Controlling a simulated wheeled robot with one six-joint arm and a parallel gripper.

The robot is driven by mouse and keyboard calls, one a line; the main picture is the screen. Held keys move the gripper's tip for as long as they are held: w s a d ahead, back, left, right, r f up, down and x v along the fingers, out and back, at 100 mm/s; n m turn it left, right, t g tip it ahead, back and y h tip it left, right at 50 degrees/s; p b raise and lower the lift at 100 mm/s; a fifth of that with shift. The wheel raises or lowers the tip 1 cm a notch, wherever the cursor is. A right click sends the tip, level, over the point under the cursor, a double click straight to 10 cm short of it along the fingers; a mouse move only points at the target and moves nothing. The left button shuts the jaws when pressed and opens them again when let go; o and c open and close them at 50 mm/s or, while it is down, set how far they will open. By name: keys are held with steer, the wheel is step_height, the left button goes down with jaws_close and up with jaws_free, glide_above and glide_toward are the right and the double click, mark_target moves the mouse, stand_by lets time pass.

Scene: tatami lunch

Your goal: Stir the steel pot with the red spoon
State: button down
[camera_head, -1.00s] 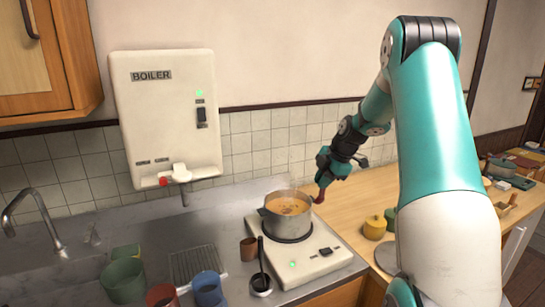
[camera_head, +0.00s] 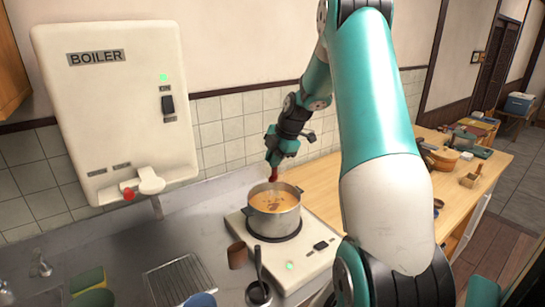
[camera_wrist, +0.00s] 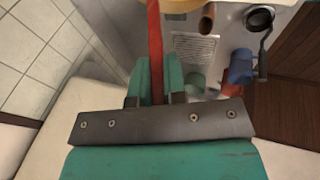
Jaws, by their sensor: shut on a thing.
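The steel pot (camera_head: 274,222) stands on a white hot plate with orange soup in it and steam over it. My gripper (camera_head: 275,160) is above the pot's far rim, pointing down. It is shut on the red spoon (camera_head: 273,175), which hangs down toward the soup. In the wrist view the red spoon (camera_wrist: 155,45) runs between the two green fingers of my gripper (camera_wrist: 157,80). The spoon's lower end is hidden, and I cannot tell whether it touches the soup.
The hot plate (camera_head: 318,262) has a lit green light. A boiler (camera_head: 115,110) hangs on the tiled wall. The wooden counter (camera_head: 325,190) right of the pot has free room.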

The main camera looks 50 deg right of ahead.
step_height(320, 180, down, 4)
steer(key=s+a+b, duration=0.3)
steer(key=w+d+f+b, duration=0.2)
steer(key=f+b, duration=0.2)
steer(key=f, duration=0.1)
steer(key=w+d+f+b, duration=0.1)
steer(key=f+b, duration=0.3)
steer(key=f, duration=0.2)
steer(key=shift+w+d+b, duration=0.35)
steer(key=shift+d, duration=0.05)
steer(key=shift+f, duration=0.1)
stand_by(0.5)
